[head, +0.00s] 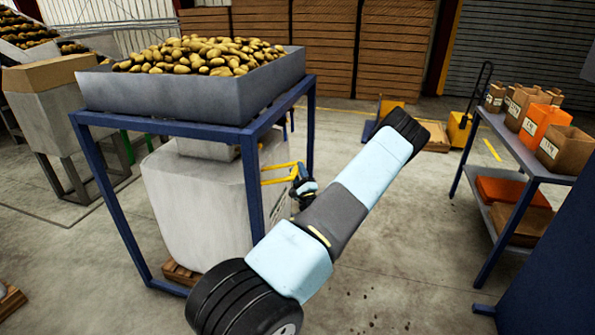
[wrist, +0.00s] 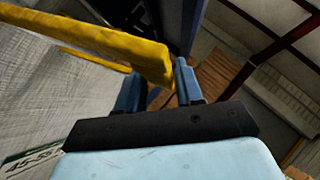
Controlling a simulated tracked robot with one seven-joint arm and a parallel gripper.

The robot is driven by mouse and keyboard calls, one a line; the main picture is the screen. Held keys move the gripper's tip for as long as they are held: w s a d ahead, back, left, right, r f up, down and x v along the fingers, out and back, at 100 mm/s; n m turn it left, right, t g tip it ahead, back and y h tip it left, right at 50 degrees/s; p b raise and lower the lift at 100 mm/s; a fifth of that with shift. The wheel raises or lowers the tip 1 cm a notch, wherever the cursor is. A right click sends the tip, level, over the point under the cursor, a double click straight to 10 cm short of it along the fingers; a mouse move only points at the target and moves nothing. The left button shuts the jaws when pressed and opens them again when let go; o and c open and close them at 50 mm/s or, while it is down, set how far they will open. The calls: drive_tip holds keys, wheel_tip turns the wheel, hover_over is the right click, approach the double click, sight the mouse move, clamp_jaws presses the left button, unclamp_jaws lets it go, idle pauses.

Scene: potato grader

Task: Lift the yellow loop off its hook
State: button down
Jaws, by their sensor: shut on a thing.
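The yellow loop (head: 283,168) stands out from the top of a white bulk bag (head: 200,205) under the hopper frame. In the wrist view the yellow loop (wrist: 100,38) runs in from the upper left and ends at my fingers. My gripper (head: 302,184) is at the right end of the loop, beside the bag's right side. In the wrist view my gripper (wrist: 160,82) has its fingers closed on the loop. I cannot make out the hook; whether the loop still sits on it cannot be told.
A blue frame (head: 250,165) carries a grey hopper (head: 190,92) of potatoes above the bag. A blue shelf table (head: 530,150) with paper sacks and an orange crate (head: 543,122) stands at the right. The floor between is mostly clear.

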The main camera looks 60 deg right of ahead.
drive_tip(key=shift+w+a+f, duration=0.1)
drive_tip(key=shift+w+a, duration=0.15)
drive_tip(key=shift+w, duration=0.15)
drive_tip(key=c, duration=1)
unclamp_jaws()
drive_tip(key=shift+w, duration=0.1)
drive_tip(key=shift+o, duration=0.7)
drive_tip(key=shift+d, duration=0.1)
drive_tip(key=shift+s, duration=0.2)
drive_tip(key=shift+s, duration=0.1)
drive_tip(key=v, duration=1.3)
drive_tip(key=shift+a+f, duration=0.25)
drive_tip(key=shift+f, duration=0.05)
drive_tip(key=shift+s, duration=0.15)
